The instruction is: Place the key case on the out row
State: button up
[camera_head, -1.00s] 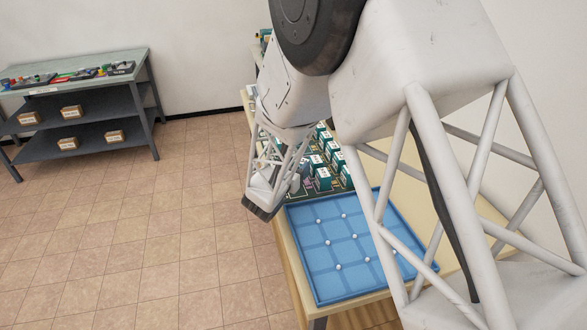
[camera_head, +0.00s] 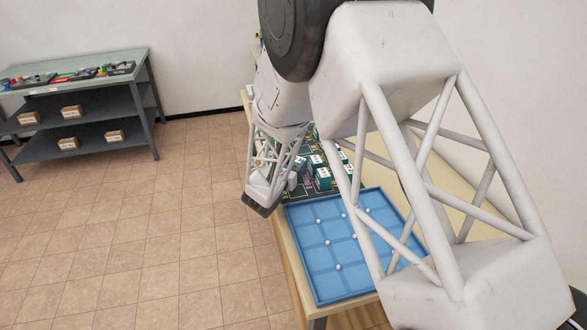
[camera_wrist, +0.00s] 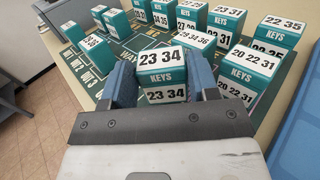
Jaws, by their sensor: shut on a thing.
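In the wrist view a teal and white key case (camera_wrist: 163,78) marked "23 34 KEYS" sits between the two blue-grey fingers of my gripper (camera_wrist: 160,66), which is shut on it. Several similar key cases stand beyond it on a dark green printed mat (camera_wrist: 124,47), including one marked "20 22 31" (camera_wrist: 250,69) close to the right finger. In the head view key cases (camera_head: 322,178) show on the mat beside my arm, and my fingers are hard to make out there.
A blue tray (camera_head: 320,243) with a grid and small white knobs lies on the near end of the table, partly behind my arm. A grey shelf unit (camera_head: 80,100) with small boxes stands far left. The tiled floor between is clear.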

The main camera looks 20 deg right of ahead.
jog(key=shift+f, duration=0.7)
jog(key=shift+f, duration=0.15)
jog(key=o, duration=1)
jog(key=shift+c, duration=0.2)
jog(key=shift+s+a, duration=0.1)
jog(key=shift+v, duration=5.85)
jog(key=shift+r, duration=0.2)
